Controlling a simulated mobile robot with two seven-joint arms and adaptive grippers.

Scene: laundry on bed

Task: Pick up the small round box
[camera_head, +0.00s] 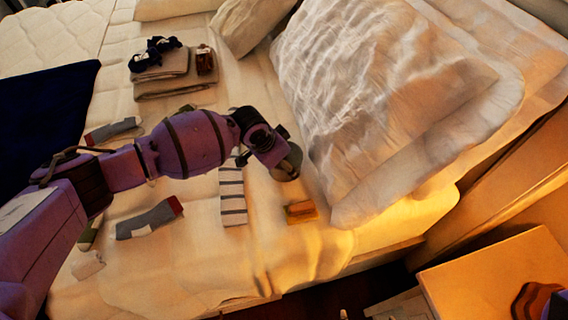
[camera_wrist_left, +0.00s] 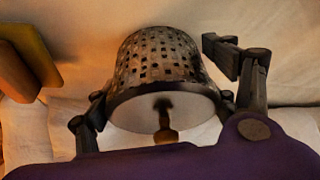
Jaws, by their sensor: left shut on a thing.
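The small round box (camera_head: 287,163) is at the end of my left arm in the head view, over the bed beside the big pillow. In the left wrist view it is a round, perforated, metallic container (camera_wrist_left: 160,58) with a pale flat face toward the camera. My left gripper (camera_head: 272,150) is shut on it, with one dark finger on each side, as the left wrist view shows (camera_wrist_left: 165,100). The arm partly hides the box in the head view. I cannot tell whether it touches the bed.
A large white pillow (camera_head: 375,90) lies right of the gripper. A small orange-brown block (camera_head: 301,211), a striped cloth (camera_head: 233,195) and grey socks (camera_head: 150,218) lie nearby. Folded towels (camera_head: 175,85) are farther back. A wooden nightstand (camera_head: 490,275) stands at lower right.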

